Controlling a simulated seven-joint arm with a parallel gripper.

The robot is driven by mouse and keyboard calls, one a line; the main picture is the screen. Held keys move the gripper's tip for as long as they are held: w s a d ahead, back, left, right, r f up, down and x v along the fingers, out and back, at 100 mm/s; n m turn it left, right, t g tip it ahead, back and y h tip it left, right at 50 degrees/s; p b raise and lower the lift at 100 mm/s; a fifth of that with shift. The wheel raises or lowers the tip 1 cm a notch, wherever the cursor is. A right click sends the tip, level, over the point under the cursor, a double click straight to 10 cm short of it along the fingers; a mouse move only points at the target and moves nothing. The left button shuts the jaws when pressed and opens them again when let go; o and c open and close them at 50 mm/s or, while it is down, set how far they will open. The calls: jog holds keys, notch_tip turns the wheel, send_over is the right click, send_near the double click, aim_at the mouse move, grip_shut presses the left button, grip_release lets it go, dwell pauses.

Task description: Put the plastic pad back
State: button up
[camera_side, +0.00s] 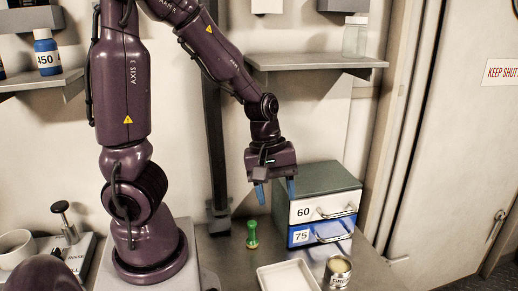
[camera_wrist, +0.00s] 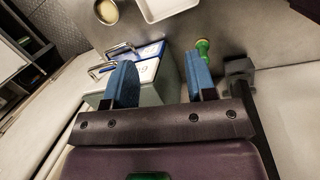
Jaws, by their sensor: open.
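I cannot pick out a plastic pad for certain in either view. My gripper (camera_side: 276,190) hangs open and empty, with its two blue fingers pointing down, in front of and above the left part of a grey-green drawer cabinet (camera_side: 318,178). The cabinet has a white drawer marked 60 (camera_side: 308,211) and a blue-fronted drawer marked 75 (camera_side: 305,236), both apparently shut, each with a metal handle. In the wrist view my gripper (camera_wrist: 160,65) is apart from everything, and its fingers cover part of the cabinet (camera_wrist: 152,92).
A small green upright object (camera_side: 252,234) stands on the metal counter left of the cabinet. A white tray (camera_side: 288,276) lies at the front, beside an open can (camera_side: 339,270). A wall shelf (camera_side: 318,61) holds a clear jar (camera_side: 355,37). A dark post (camera_side: 213,120) stands behind.

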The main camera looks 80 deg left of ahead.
jog(key=s+d+r+m+t+y, duration=0.1)
jog(key=s+d+r+m+t, duration=0.1)
jog(key=r+m, duration=0.5)
jog(key=s+d+r+m+t, duration=0.2)
jog(key=s+d+r+m, duration=0.1)
jog(key=r+m, duration=0.4)
jog(key=shift+d+m+y, duration=0.4)
jog(key=shift+d+m, duration=0.2)
jog(key=shift+m, duration=0.1)
